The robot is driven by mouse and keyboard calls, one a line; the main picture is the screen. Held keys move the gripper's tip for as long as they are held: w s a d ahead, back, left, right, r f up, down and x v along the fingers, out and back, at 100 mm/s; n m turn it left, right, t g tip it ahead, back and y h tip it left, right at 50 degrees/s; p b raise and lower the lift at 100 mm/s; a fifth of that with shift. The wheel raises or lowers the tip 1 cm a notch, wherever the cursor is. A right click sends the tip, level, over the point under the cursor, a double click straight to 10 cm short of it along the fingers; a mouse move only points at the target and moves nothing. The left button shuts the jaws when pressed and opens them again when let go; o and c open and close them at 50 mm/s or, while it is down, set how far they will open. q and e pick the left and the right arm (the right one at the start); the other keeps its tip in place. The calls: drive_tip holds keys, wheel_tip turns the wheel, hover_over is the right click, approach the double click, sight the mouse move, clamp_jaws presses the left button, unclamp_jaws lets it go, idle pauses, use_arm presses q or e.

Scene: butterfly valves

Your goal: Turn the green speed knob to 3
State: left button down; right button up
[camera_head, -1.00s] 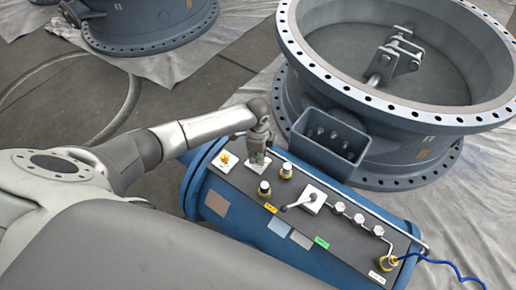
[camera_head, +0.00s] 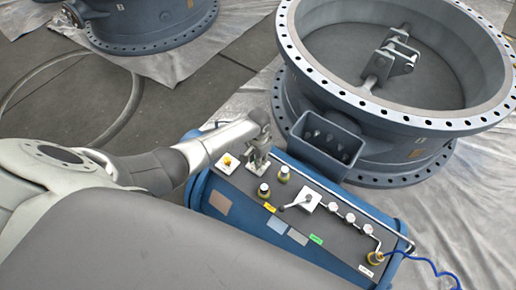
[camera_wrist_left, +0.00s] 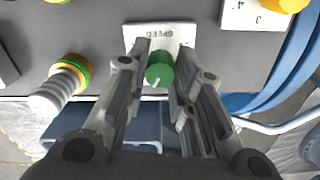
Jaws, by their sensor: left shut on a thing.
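The green speed knob (camera_wrist_left: 160,68) sits on a white plate (camera_wrist_left: 130,36) with upside-down "SPEED" lettering in the left wrist view. A white pointer mark on the knob points toward the bottom of that view. The fingers hide the plate's sides, and I cannot read a number at the mark. My left gripper (camera_wrist_left: 164,62) has one finger on each side of the knob and is shut on it. In the head view, the left gripper (camera_head: 258,160) reaches down onto the panel and hides the knob. My right gripper is not in view.
The grey panel tops a blue cabinet (camera_head: 232,217). A large butterfly valve (camera_head: 300,88) stands behind. A blue cable (camera_head: 430,262) leaves the panel's right end.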

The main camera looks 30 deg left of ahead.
use_arm(q)
drive_tip(key=n+p, duration=0.2)
drive_tip(key=n, duration=0.3)
drive_tip(key=shift+n, duration=0.3)
idle(0.4)
drive_tip(key=c, duration=1.2)
unclamp_jaws()
wheel_tip(320, 180, up, 12)
drive_tip(key=shift+s+f, duration=0.1)
